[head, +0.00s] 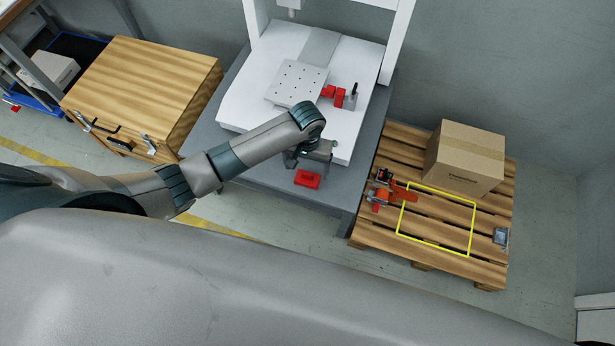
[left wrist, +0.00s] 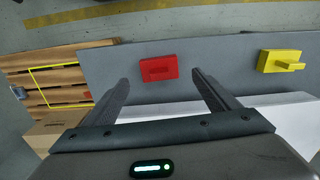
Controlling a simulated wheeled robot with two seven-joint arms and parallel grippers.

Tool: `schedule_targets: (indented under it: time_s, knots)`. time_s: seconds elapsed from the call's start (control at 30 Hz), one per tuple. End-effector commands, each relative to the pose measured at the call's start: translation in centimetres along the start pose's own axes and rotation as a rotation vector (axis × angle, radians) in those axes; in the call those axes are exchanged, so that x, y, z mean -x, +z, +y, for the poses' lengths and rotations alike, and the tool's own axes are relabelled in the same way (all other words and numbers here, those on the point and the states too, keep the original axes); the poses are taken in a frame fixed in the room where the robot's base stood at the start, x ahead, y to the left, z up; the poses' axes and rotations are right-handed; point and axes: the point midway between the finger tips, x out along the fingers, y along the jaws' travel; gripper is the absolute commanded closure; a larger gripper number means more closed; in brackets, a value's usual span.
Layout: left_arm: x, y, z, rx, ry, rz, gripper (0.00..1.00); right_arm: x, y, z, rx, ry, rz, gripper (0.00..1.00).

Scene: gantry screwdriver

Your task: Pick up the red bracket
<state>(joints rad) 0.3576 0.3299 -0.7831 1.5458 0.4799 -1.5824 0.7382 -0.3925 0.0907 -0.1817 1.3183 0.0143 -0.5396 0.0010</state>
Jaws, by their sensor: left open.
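The red bracket (head: 307,179) lies on the front strip of the grey table (head: 205,140), near its front edge. In the left wrist view the red bracket (left wrist: 158,68) is a red block with a raised part, seen between and beyond my fingertips. My left gripper (head: 302,158) is above the table beside the bracket, and its jaws (left wrist: 160,86) are open and empty. No contact with the bracket shows. My left arm hides part of the table in the head view. My right gripper is not in view.
A yellow bracket (left wrist: 282,61) lies on the same strip. A white machine bed (head: 245,112) carries a holed plate (head: 296,83) and red parts (head: 334,96).

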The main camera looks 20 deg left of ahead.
Motion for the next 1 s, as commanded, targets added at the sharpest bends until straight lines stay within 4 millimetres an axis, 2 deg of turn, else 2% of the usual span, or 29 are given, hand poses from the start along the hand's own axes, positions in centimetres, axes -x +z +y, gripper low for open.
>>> schedule_targets:
  time_s: [0.27, 0.7, 1.0]
  knots:
    - [-0.3, 0.0, 0.0, 0.0, 0.0, -0.001, 0.19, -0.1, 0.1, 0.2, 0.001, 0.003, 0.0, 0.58]
    - [-4.9, -0.3, 0.1, -0.001, -0.001, -0.001, 0.19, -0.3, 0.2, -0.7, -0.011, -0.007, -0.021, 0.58]
    - [-5.2, -0.3, 0.1, -0.001, 0.0, 0.0, 0.19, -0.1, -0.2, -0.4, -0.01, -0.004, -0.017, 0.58]
